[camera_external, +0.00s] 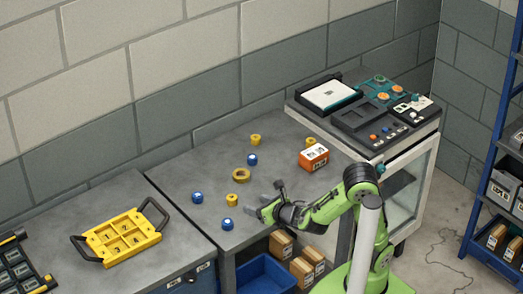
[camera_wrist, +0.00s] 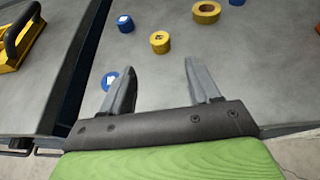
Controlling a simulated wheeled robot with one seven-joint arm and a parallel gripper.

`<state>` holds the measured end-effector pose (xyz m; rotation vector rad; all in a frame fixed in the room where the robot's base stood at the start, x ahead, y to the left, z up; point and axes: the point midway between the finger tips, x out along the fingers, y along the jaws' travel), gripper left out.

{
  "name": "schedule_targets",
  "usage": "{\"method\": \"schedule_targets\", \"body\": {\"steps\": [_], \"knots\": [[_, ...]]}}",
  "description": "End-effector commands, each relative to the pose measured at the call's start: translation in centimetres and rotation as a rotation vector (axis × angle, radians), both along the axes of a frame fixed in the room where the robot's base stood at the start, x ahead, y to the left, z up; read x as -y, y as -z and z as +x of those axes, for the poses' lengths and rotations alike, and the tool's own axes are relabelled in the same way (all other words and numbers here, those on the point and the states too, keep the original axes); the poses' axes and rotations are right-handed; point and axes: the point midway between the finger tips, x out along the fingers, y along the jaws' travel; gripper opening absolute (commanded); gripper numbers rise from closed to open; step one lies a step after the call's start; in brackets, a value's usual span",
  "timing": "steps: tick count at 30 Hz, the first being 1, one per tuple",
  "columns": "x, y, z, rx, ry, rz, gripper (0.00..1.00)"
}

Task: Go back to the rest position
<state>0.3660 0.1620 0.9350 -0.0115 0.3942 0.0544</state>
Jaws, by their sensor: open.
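My gripper (camera_external: 255,212) is open and empty, low at the front edge of the grey worktable (camera_external: 215,170). In the wrist view, its two grey fingers (camera_wrist: 163,75) stand apart with only tabletop between them. My green arm reaches left from its base beside the cabinet. A yellow cylinder (camera_external: 232,200) stands just beyond the fingers; it also shows in the wrist view (camera_wrist: 160,42). A blue cylinder (camera_external: 228,224) stands left of the gripper and is partly hidden behind the left finger in the wrist view (camera_wrist: 109,79).
A yellow ring (camera_external: 241,175), other small blue and yellow cylinders, and an orange box (camera_external: 314,157) stand further back. A yellow handled tray (camera_external: 122,238) is on the left bench. A white cabinet (camera_external: 405,185) with devices on top stands right. Below are a blue bin (camera_external: 264,272) and cartons.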

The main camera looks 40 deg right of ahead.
Motion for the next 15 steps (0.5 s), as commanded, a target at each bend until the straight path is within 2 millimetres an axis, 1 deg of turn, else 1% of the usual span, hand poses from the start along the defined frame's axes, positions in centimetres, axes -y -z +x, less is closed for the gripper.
{"method": "schedule_targets", "body": {"steps": [9, 11, 14, 15], "knots": [[0.0, -0.1, 0.0, 0.000, 0.000, 0.001, 0.61], [0.3, -0.2, 0.1, -0.010, 0.016, 0.021, 0.61], [2.7, -0.5, 0.2, -0.089, 0.147, 0.184, 0.61], [4.2, -0.8, 0.2, -0.139, 0.242, 0.301, 0.61]]}}
